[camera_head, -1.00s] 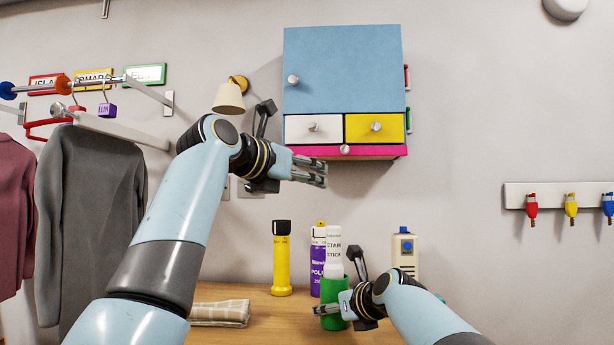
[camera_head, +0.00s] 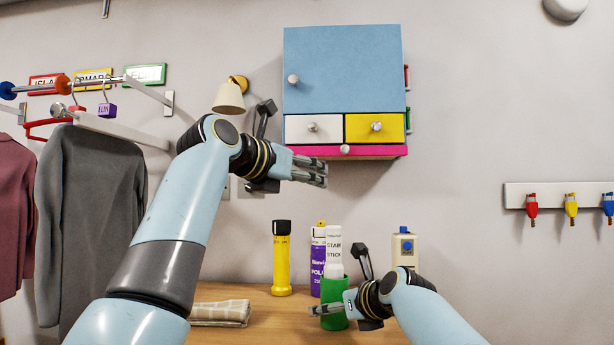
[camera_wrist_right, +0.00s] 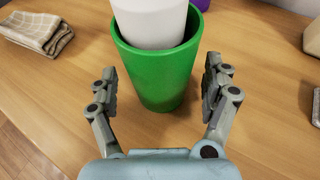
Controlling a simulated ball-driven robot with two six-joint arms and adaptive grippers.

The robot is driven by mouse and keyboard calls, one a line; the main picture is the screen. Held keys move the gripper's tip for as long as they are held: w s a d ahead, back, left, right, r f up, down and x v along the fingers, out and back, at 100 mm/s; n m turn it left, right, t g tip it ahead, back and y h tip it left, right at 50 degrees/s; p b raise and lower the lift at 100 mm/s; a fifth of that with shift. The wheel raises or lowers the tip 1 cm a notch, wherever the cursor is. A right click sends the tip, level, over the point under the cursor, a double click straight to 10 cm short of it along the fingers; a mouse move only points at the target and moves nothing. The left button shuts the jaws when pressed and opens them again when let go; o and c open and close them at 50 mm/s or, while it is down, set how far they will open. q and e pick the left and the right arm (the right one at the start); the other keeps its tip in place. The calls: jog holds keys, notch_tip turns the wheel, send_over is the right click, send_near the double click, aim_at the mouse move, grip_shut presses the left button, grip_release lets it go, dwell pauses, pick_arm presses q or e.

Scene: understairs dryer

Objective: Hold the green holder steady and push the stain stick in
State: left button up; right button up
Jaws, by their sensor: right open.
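The green holder (camera_head: 333,290) stands upright on the wooden table. The white stain stick (camera_head: 334,248) stands upright in its mouth, with its upper part showing above the rim. In the right wrist view the stick (camera_wrist_right: 150,22) sits inside the wide holder (camera_wrist_right: 158,82), and its lower end is hidden. My right gripper (camera_wrist_right: 161,70) is open, with one finger on each side of the holder and visible gaps between. My left gripper (camera_head: 312,170) is raised in front of the wall, below the cabinet and well above the holder. It is seen side-on, so its opening is unclear.
A purple polish can (camera_head: 317,260) stands close behind the holder. A yellow torch-like cylinder (camera_head: 282,260) is to the left, and a beige device with a blue button (camera_head: 404,248) to the right. A folded cloth (camera_head: 220,311) lies at the left. A blue-doored cabinet (camera_head: 345,75) hangs above.

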jog(key=v, duration=1)
pick_arm(q)
notch_tip(320, 180, up, 16)
jog(key=s+p, duration=0.1)
jog(key=p, duration=1.1)
jog(key=shift+s+f, duration=0.2)
pick_arm(e)
jog(key=v, duration=0.9)
jog(key=shift+s, duration=0.15)
